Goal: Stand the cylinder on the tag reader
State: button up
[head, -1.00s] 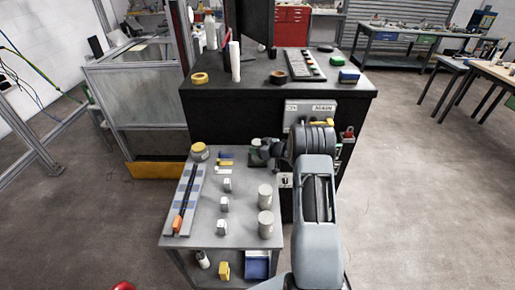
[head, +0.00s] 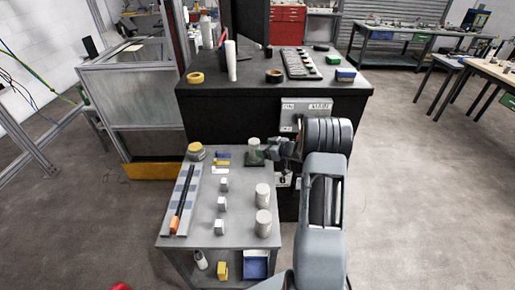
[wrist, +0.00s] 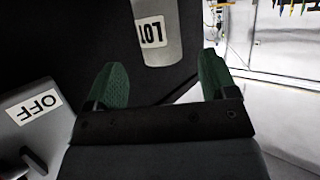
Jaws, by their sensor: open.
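A pale cylinder (head: 253,144) stands at the back right of the small grey table in the head view. In the wrist view the cylinder (wrist: 160,32), with a label reading LOT, shows beyond and between the fingertips. My gripper (wrist: 163,62) is open, its two green fingers apart, with a gap to the cylinder in that view. In the head view my gripper (head: 262,153) is at the cylinder's right side and partly covers it. The cylinder looks upright. What lies under its foot is dark and too small to make out, so I cannot tell the tag reader apart there.
Two more pale cylinders (head: 263,208) stand on the table's right side. Several small white blocks (head: 222,204), a yellow-lidded jar (head: 195,151) and a tray with a dark rod (head: 182,200) are left of them. A black cabinet (head: 225,110) rises behind, with an OFF label (wrist: 37,104).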

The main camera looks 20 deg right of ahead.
jog(key=s+a+r+m+h, duration=0.1)
jog(key=s+r+m+h, duration=0.1)
jog(key=s+r+h, duration=0.45)
jog(key=s+a+r+m+h, duration=0.1)
jog(key=s+r+m+h, duration=0.15)
jog(key=r, duration=0.65)
jog(key=s+a+g+y, duration=0.1)
jog(key=s+a+g, duration=0.3)
jog(key=s+a, duration=0.3)
jog(key=s+a+m+g+y, duration=0.1)
jog(key=s+a+g, duration=0.3)
jog(key=s, duration=1.1)
jog(key=a, duration=0.3)
jog(key=shift+a+f+y, duration=0.3)
jog(key=shift+a+f, duration=0.1)
jog(key=shift+c, duration=0.3)
